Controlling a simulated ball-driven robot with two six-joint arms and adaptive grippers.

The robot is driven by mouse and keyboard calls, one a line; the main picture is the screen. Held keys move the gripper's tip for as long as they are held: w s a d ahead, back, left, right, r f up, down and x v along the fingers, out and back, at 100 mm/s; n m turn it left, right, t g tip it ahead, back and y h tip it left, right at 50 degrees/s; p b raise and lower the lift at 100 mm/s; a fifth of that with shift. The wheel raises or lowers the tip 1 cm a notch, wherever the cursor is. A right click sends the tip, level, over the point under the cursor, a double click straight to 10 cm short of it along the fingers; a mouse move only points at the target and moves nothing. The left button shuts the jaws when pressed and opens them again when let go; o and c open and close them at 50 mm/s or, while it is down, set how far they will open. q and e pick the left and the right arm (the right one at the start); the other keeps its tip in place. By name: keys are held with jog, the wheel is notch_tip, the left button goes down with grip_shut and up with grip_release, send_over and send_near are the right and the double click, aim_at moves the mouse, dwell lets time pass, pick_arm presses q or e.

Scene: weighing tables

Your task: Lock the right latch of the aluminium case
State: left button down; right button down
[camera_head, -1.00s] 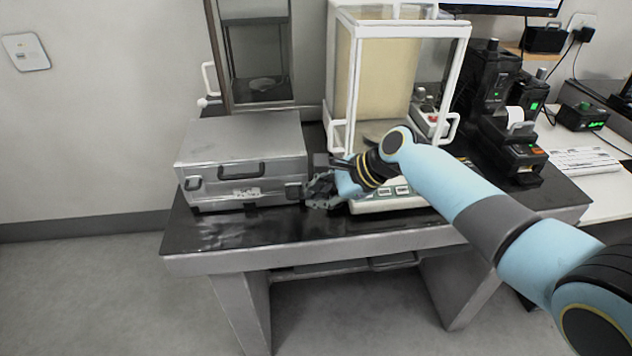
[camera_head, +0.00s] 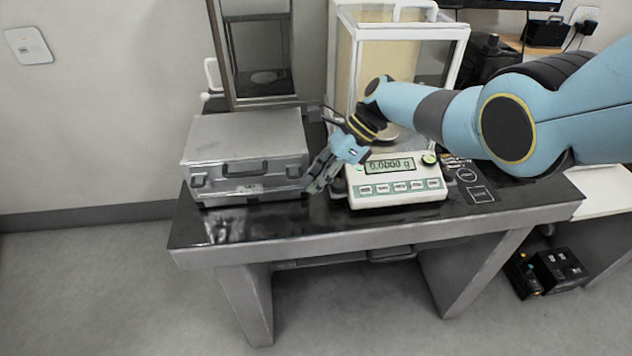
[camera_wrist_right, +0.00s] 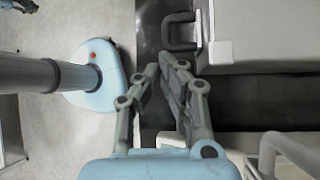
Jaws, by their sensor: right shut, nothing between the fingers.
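The aluminium case (camera_head: 245,138) stands on the dark table at the left with its lid down. Its front carries a dark handle (camera_head: 245,168), a left latch (camera_head: 197,181) and the right latch (camera_head: 293,172), too small to tell whether locked. My right gripper (camera_head: 312,187) is shut and empty, tips pointing down at the case's front right corner; contact cannot be told. In the right wrist view its fingers (camera_wrist_right: 164,72) show below the dark handle (camera_wrist_right: 182,32) and the case edge (camera_wrist_right: 222,52). A blue and dark part at that view's top left corner looks like my left gripper (camera_wrist_right: 20,5), too cut off to read.
A white balance (camera_head: 400,190) stands close right of the gripper, its display lit, with a glass-sided shield (camera_head: 405,30) behind. A framed glass cabinet (camera_head: 258,50) stands behind the case. The table's front edge (camera_head: 370,236) is bare.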

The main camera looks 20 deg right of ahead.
pick_arm(q)
jog(key=shift+r, duration=0.15)
pick_arm(e)
jog(key=shift+r, duration=0.25)
pick_arm(q)
jog(key=shift+r+p, duration=0.75)
jog(key=shift+p, duration=0.15)
pick_arm(e)
jog(key=shift+r, duration=0.7)
